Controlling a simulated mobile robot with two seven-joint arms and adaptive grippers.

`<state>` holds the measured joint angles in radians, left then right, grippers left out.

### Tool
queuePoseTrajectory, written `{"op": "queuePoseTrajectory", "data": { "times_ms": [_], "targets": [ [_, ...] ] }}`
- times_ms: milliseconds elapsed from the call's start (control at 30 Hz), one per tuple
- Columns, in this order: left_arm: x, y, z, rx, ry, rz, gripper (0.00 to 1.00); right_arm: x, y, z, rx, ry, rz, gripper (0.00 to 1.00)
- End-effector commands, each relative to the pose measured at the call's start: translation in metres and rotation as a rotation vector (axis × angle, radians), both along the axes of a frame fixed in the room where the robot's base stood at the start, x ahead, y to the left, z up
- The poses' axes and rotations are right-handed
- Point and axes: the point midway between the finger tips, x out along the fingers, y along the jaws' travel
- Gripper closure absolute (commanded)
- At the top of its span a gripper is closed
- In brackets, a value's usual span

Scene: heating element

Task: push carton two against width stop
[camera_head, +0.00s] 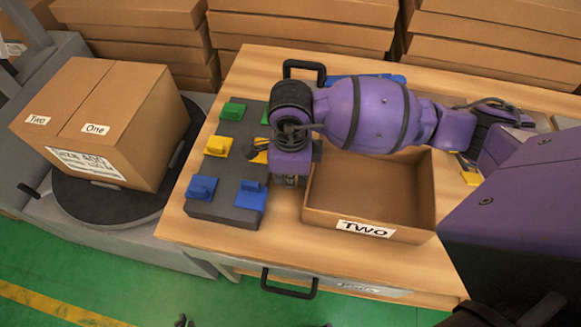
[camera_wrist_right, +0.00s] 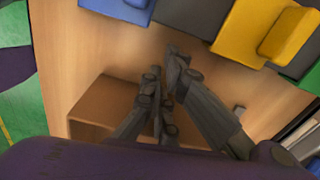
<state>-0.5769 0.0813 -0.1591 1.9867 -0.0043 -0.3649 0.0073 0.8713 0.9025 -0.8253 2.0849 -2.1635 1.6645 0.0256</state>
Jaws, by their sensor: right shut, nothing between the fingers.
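Carton two (camera_head: 326,222) is an open, empty-looking brown carton labelled "TWO", lying on the wooden table. Part of its far side is hidden by my purple right arm. My right gripper (camera_head: 291,181) points down just left of the carton's left wall, between it and the grey block. It is shut and empty. In the right wrist view the gripper (camera_wrist_right: 165,95) shows its fingers together, beside the carton (camera_wrist_right: 105,103); I cannot tell if they touch. I cannot tell which piece is the width stop. My left gripper is not in view.
A grey block (camera_head: 231,170) with green, yellow and blue pieces stands left of the gripper. A closed carton (camera_head: 95,120) marked "Two" and "One" sits on a dark round platform further left. Flat cartons (camera_head: 305,30) are stacked behind. The table's front strip (camera_head: 215,238) is clear.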

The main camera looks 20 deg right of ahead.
Motion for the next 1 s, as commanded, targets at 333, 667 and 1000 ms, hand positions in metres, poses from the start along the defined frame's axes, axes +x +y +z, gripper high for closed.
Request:
{"op": "queuePoseTrajectory", "data": {
  "times_ms": [333, 667, 1000],
  "targets": [
    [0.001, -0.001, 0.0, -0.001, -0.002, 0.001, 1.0, 0.0, 0.0, -0.025, 0.001, 0.0, 0.0, 1.0],
    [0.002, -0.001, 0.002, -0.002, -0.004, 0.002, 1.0, -0.002, -0.005, -0.024, 0.0, 0.001, -0.001, 1.0],
    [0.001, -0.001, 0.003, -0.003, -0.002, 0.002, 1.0, -0.008, -0.015, -0.025, 0.002, 0.001, 0.0, 1.0]
  ]
}}
